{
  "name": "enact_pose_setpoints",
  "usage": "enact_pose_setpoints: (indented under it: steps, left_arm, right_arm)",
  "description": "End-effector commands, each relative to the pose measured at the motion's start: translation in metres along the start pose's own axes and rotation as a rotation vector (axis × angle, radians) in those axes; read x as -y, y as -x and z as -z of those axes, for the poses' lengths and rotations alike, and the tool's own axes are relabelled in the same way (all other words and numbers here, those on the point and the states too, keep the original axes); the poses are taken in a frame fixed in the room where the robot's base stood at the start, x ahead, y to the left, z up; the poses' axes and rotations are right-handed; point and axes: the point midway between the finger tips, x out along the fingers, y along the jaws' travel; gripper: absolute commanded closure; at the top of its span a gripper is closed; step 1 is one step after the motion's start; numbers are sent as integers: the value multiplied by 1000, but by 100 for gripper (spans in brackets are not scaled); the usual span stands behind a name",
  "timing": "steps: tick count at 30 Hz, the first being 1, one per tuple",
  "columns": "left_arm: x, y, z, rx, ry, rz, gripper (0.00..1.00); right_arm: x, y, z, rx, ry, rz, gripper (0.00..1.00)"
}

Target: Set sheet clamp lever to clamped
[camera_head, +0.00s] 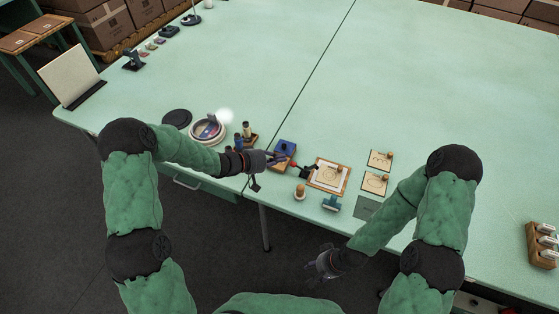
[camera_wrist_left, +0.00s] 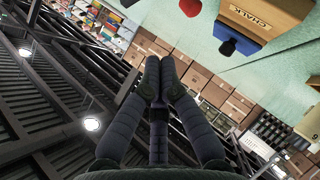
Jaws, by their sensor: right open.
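The sheet clamp appears to be the small black part with a red knob (camera_head: 293,167) at the left edge of the framed sheet board (camera_head: 345,178). A red ball, likely the same knob, also shows at the top of the left wrist view (camera_wrist_left: 190,7). The lever's exact setting is too small to tell. My left gripper (camera_head: 279,160) is just left of the red knob, above the table's front edge. Its fingers meet in the left wrist view (camera_wrist_left: 158,65), with nothing visible between them. My right gripper (camera_head: 318,268) is open and empty, low in front of the table.
A chalk box (camera_wrist_left: 265,17) with a dark blue knob is close to my left gripper. A wooden stamp (camera_head: 299,192) and a blue-green block (camera_head: 332,203) stand before the board. The table's far middle is clear.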

Motion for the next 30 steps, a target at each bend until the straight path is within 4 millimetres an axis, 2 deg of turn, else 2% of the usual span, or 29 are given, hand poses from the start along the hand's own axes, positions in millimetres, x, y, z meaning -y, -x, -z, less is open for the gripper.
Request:
enact_pose_setpoints:
  steps: [3,11,12,19,30]
  left_arm:
    - [2,-25,-3,4,-1,-2,100]
    - [2,-72,-2,2,-1,-1,100]
    - [2,-77,-8,3,1,-1,100]
    - [1,-93,-25,0,1,0,100]
    - [0,-96,-28,-1,0,0,100]
  right_arm:
    - [-3,-8,0,0,0,0,52]
    - [-7,-20,1,0,0,0,52]
    - [-8,-23,1,0,0,0,52]
    - [-11,-30,1,0,0,0,52]
    - [-11,-31,1,0,0,0,52]
